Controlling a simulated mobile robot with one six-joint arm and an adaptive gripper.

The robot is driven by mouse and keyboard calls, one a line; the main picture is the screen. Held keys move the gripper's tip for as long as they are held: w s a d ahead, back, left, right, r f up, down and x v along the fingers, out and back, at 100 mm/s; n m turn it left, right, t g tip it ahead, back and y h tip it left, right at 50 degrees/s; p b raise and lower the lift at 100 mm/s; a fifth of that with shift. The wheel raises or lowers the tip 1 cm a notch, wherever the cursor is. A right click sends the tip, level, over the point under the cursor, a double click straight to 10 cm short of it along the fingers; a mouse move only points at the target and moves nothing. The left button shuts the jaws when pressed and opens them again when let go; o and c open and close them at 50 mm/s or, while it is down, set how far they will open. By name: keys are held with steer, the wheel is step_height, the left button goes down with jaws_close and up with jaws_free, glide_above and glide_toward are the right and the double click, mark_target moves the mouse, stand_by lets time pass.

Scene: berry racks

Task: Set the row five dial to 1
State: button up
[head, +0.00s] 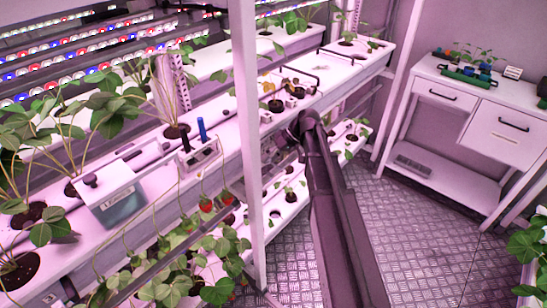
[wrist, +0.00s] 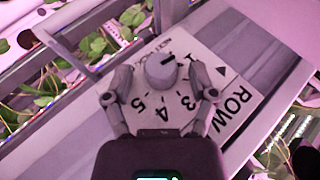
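In the wrist view, a pale plate (wrist: 232,130) carries the word ROW and a ring of numbers; 3, 4 and 5 are readable. A round grey knob (wrist: 160,75) stands on it, with a dark line on its top toward the upper right, near a mark that looks like 1. A small dark triangle is printed beside ROW. The row number is hidden. My gripper (wrist: 161,70) is open, its fingers on either side of the knob with gaps showing. In the head view my gripper (head: 304,124) is at the rack's front edge and hides the dial.
A white rack post (head: 247,150) stands left of my arm. Strawberry plants and hanging berries (head: 206,204) are at the lower left. A tank (head: 120,203) sits on the rack. A white workbench (head: 455,100) stands at the right, with open metal floor (head: 420,235) before it.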

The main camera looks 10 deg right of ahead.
steer(key=shift+s, duration=0.15)
steer(key=s+d+r+m+h+p, duration=0.1)
steer(key=s+m+h+p, duration=0.4)
steer(key=s+h, duration=0.4)
steer(key=s+p, duration=0.1)
steer(key=s, duration=0.6)
steer(key=shift+s+m, duration=0.3)
steer(key=shift+s, duration=0.1)
steer(key=shift+d, duration=0.1)
stand_by(0.8)
